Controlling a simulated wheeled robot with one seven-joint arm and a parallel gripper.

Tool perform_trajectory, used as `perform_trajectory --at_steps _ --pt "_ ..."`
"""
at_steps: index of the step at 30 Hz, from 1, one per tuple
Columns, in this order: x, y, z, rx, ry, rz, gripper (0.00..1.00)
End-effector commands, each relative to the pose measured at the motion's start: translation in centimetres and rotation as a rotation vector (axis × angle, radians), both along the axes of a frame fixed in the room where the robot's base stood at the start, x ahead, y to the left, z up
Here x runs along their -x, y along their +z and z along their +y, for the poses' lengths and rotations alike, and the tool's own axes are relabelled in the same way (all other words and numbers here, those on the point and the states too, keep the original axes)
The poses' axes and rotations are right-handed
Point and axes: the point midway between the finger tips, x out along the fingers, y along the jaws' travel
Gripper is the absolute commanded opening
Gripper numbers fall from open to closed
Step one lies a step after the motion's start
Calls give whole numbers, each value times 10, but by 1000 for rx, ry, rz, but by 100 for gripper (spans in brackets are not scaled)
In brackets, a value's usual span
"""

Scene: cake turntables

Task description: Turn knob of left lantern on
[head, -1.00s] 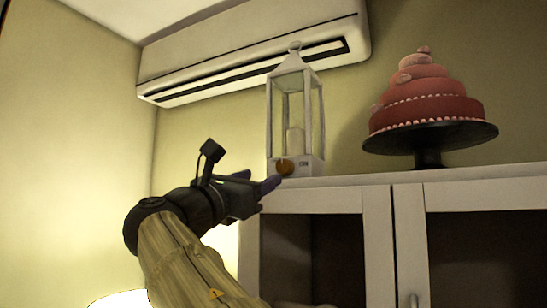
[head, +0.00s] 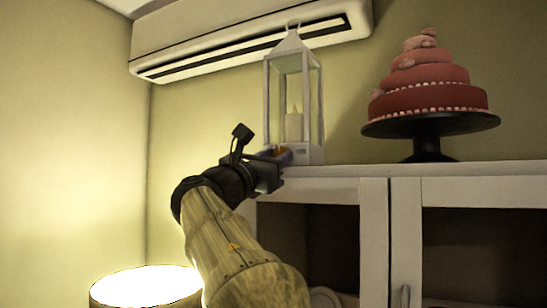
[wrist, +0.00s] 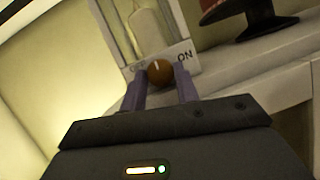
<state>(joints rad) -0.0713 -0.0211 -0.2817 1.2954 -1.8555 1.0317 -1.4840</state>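The left lantern (head: 312,155) is white, with glass sides and a pale candle, and stands on the cabinet top in the head view. Its round brown-orange knob (wrist: 160,72) is on the front of the base in the wrist view. A short white mark on the knob points up, between a faint label at left and "ON" at right. My gripper (wrist: 160,80) is at the knob, its two purple fingers apart, one on each side. I cannot tell if they touch the knob. In the head view my gripper (head: 281,156) partly hides the knob.
A pink tiered cake (head: 428,85) sits on a black turntable (head: 430,126) to the right on the white cabinet (head: 375,235). An air conditioner (head: 200,55) hangs on the wall above. A lit lamp (head: 146,288) stands at the lower left.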

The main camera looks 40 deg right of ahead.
Motion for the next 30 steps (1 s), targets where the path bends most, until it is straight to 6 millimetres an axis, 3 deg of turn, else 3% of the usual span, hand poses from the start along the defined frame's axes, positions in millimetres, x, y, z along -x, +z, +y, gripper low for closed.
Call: perform_trajectory --at_steps 3,11,22,30 --pt "0 0 0 0 0 0 8" --pt "-1 -1 0 -22 -2 -55 8" --pt "-3 2 1 -131 -1 -319 8" --pt "-3 2 1 -148 0 -358 8"
